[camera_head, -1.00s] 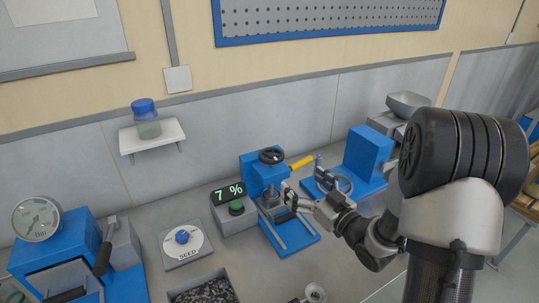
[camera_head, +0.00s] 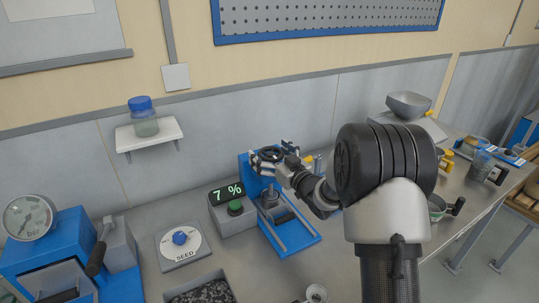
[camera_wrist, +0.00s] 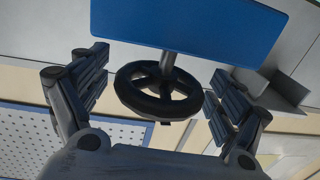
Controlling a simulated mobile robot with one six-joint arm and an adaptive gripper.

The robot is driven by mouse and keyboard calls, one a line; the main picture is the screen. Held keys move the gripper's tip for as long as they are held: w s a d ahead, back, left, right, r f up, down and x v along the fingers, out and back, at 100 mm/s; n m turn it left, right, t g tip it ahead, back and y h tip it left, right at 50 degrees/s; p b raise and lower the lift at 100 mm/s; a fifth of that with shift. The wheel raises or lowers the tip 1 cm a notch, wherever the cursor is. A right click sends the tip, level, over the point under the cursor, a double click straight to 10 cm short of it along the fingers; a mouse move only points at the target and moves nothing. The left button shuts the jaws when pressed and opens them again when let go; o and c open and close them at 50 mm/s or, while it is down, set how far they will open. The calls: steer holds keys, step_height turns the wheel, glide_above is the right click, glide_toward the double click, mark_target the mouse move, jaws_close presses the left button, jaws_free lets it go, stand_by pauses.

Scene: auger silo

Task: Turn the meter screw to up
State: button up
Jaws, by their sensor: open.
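The blue press-like machine (camera_head: 292,238) stands on the bench and carries a black handwheel (camera_head: 271,155) at its top. The task's meter screw is not labelled in view; I cannot tell whether it is this handwheel. The handwheel also shows in the wrist view (camera_wrist: 158,91), spoked, on a grey shaft below a blue plate (camera_wrist: 190,25). My gripper (camera_head: 268,160) is open at the handwheel. In the wrist view its two fingers (camera_wrist: 158,88) stand on either side of the wheel, apart from it. My arm hides part of the machine's right side.
A display reading 7 % with a green button (camera_head: 235,208) stands left of the machine. A shelf with a jar (camera_head: 144,117) hangs behind. A scale (camera_head: 408,112) stands right.

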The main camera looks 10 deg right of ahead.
steer(key=c, duration=1.1)
